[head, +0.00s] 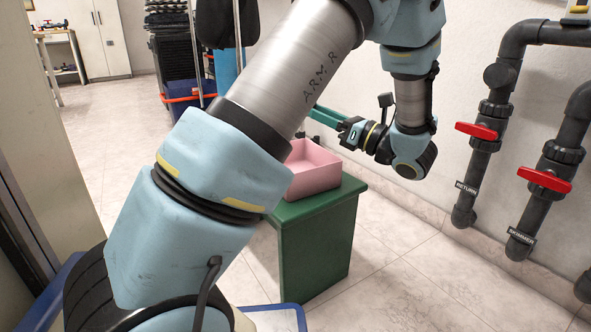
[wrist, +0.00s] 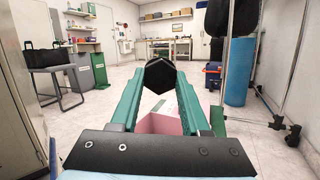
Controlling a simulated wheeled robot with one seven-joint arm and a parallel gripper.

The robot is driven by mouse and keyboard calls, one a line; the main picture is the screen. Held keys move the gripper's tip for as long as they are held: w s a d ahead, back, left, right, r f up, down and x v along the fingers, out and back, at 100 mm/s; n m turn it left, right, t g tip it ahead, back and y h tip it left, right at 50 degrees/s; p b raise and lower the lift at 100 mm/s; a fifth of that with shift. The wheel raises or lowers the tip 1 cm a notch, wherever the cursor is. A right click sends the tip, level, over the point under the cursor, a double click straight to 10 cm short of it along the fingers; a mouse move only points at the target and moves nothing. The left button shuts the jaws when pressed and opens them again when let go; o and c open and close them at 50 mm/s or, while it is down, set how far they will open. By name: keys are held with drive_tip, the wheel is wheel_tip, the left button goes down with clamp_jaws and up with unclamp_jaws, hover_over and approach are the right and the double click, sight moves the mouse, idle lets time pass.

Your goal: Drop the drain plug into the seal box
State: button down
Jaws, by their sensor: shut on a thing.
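The drain plug is a black hexagonal piece (wrist: 160,75) between the tips of my gripper's green fingers (wrist: 160,82) in the wrist view. My gripper is shut on it. In the head view my gripper (head: 324,116) shows partly, above the box; its tips and the plug are hidden behind my arm. The seal box is an open pink box (head: 318,174) on a green stand (head: 318,240). Part of the pink box also shows between and below the fingers in the wrist view (wrist: 160,124). My arm covers its left part in the head view, and its inside is mostly hidden.
Dark pipes with red valve handles (head: 476,131) run along the right wall. A blue cylinder (wrist: 238,72) stands to the right in the wrist view. A grey table (wrist: 55,78) stands at the left. Open tiled floor (head: 400,285) lies around the stand.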

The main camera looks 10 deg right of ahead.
drive_tip(key=shift+f+b, duration=0.9)
drive_tip(key=shift+f, duration=2.05)
drive_tip(key=shift+c, duration=1.5)
unclamp_jaws()
drive_tip(key=shift+d, duration=0.1)
drive_tip(key=p+v, duration=0.3)
drive_tip(key=v, duration=0.7)
drive_tip(key=shift+s+d+p, duration=0.25)
drive_tip(key=shift+s+p, duration=0.05)
drive_tip(key=shift+p, duration=0.05)
